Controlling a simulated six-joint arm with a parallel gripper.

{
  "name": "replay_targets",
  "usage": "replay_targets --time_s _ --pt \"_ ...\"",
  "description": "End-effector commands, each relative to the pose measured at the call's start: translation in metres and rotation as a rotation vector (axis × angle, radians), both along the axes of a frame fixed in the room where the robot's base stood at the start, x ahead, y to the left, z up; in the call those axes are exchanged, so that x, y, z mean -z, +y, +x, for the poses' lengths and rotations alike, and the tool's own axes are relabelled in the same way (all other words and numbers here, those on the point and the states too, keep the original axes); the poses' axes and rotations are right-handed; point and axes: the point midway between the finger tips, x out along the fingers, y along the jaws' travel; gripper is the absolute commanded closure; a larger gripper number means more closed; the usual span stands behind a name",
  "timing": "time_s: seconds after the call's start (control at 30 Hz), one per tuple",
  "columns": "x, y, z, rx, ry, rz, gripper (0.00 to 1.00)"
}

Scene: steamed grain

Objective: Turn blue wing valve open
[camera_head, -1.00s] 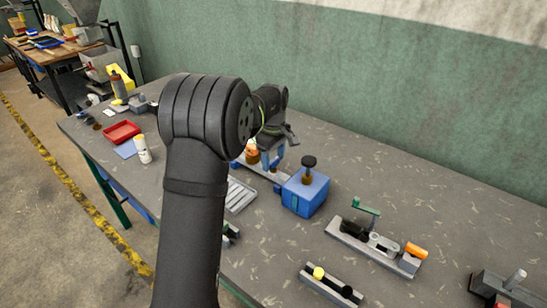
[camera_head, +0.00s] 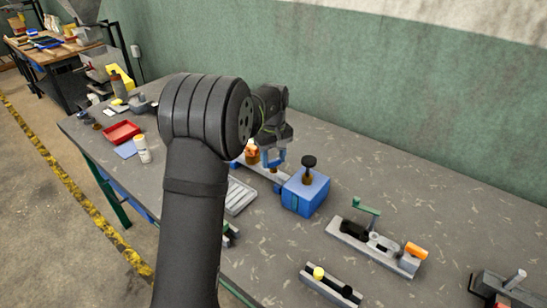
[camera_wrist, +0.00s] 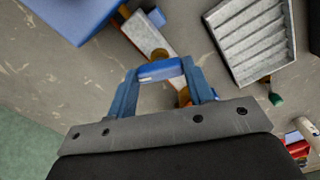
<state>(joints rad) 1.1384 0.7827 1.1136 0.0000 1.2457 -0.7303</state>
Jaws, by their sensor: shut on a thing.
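The blue wing handle (camera_wrist: 160,70) of the valve shows in the wrist view as a short blue bar lying between my blue fingers. My gripper (camera_wrist: 160,78) is shut on it, one finger at each end. In the head view my gripper (camera_head: 273,158) points down over a grey base strip (camera_head: 247,161) beside the blue box. A small brass part (camera_wrist: 184,96) sits just behind the handle, partly hidden by my gripper. The handle's exact angle is hard to judge in the head view because the fingers cover it.
A blue box (camera_head: 305,195) with a black knob stands close to the right of my gripper. A grey ribbed tray (camera_head: 240,196) lies in front. A fixture with a green crank (camera_head: 366,206) is further right. A red tray (camera_head: 122,132) is at the left. Bare table lies behind the box.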

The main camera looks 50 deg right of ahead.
Motion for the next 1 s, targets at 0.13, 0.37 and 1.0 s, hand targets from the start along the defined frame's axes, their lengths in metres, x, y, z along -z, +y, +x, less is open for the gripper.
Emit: replay_targets --time_s 0.13,0.37,1.0 --pt "-0.0009 -0.0003 0.0001 0.137 0.0 -0.001 0.76" --pt "-0.0011 -0.0004 0.0001 0.355 0.0 -0.001 0.76" --pt "-0.0014 -0.0005 0.0001 0.937 -0.002 -0.002 0.76"
